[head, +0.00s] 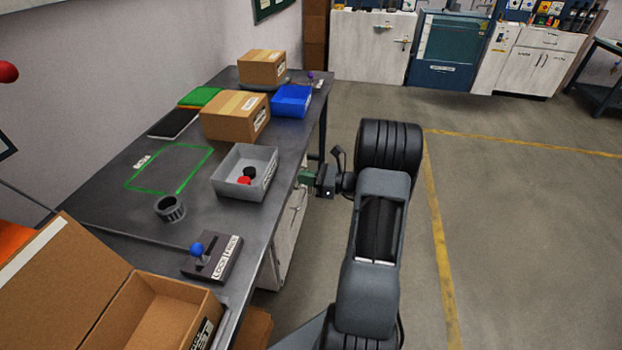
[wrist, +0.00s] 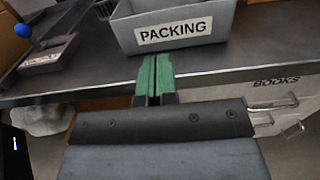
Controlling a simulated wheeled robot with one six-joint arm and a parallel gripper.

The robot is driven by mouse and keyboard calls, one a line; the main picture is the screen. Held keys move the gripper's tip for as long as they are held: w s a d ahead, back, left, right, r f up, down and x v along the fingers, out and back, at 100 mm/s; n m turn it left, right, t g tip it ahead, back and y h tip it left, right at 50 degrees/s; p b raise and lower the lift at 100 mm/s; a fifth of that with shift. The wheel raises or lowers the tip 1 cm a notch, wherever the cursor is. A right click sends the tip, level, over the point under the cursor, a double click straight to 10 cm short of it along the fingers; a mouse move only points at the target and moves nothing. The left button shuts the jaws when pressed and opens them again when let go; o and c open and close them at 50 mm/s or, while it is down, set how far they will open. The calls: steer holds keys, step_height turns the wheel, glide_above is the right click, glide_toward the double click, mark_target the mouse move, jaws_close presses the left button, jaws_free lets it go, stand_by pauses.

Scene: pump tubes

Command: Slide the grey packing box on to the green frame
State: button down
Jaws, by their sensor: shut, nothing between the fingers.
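The grey packing box (head: 230,186) stands on the bench near its right edge in the head view. It holds a red and a dark round thing. Its front wall, labelled PACKING, shows in the wrist view (wrist: 205,30). The green frame (head: 131,184) is an outline on the bench top, left of the box and apart from it; its inside is bare. My gripper (head: 304,176) is just off the bench's right edge, beside the box. In the wrist view its green fingers (wrist: 154,72) are together and empty, pointing at the box's labelled wall; whether they touch it I cannot tell.
A dark ring-shaped part (head: 170,208) stands between frame and box, toward the near side. A blue-knobbed lever unit (head: 213,262) and an open carton (head: 165,312) are nearer. A closed carton (head: 228,117) and blue bin (head: 291,101) stand beyond the box.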

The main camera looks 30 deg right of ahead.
mark_target(267, 172)
steer(key=x, duration=0.9)
steer(key=shift+w+a, duration=0.1)
steer(key=shift+a, duration=0.05)
steer(key=shift+w+f, duration=0.1)
